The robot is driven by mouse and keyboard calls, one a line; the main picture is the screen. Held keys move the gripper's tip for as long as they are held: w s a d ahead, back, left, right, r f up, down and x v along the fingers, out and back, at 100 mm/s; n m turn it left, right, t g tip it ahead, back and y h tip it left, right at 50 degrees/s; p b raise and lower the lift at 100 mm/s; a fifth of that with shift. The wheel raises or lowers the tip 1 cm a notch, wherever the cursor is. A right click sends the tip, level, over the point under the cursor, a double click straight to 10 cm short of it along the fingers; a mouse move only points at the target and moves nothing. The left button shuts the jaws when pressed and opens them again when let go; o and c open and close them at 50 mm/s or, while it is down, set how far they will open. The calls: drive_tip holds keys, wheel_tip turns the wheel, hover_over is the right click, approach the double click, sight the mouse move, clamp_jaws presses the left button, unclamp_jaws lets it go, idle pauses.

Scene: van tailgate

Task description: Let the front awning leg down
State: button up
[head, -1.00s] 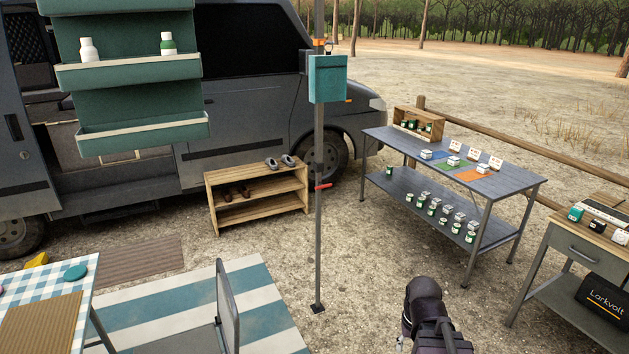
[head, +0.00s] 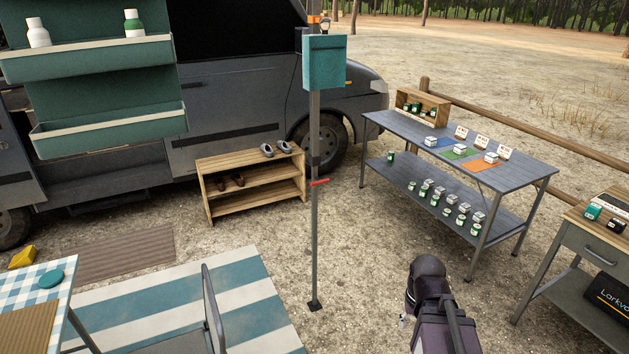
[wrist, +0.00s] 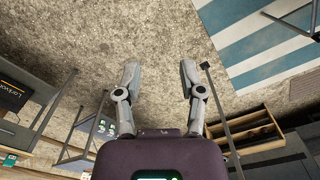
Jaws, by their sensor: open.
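The front awning leg (head: 315,230) is a thin grey upright pole in the middle of the head view. Its foot (head: 315,304) stands on the gravel beside the striped mat. A red lever (head: 320,182) sticks out from the pole at about mid-height, and a teal box (head: 324,62) hangs higher up on it. In the wrist view the pole (wrist: 222,108) runs just right of my gripper (wrist: 160,75). My gripper is open, with nothing between its fingers, and is apart from the pole. In the head view my arm shows at the bottom, but the fingertips are hidden.
A grey workbench (head: 505,172) with jars and boxes stands right of the pole. A wooden shoe rack (head: 205,190) is behind it at left. A chair (head: 212,300), a checked table (head: 28,283) and hanging teal shelves (head: 110,130) are at left. Gravel around the pole is clear.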

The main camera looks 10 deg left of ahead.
drive_tip(key=shift+s+d, duration=0.1)
drive_tip(key=shift+d, duration=0.15)
drive_tip(key=m+t+y+b, duration=1)
drive_tip(key=m+t+b, duration=0.45)
drive_tip(key=m, duration=0.35)
approach(318, 180)
drive_tip(key=shift+s+d+f+t, duration=0.2)
drive_tip(key=shift+s+d, duration=0.25)
drive_tip(key=shift+s, duration=0.2)
drive_tip(key=shift+s+d+f+t, duration=0.1)
drive_tip(key=shift+s+d+f, duration=0.1)
drive_tip(key=shift+s+d, duration=0.35)
drive_tip(key=shift+a, duration=0.1)
drive_tip(key=x, duration=1.3)
drive_tip(key=shift+w+a+f, duration=0.15)
drive_tip(key=shift+w, duration=0.15)
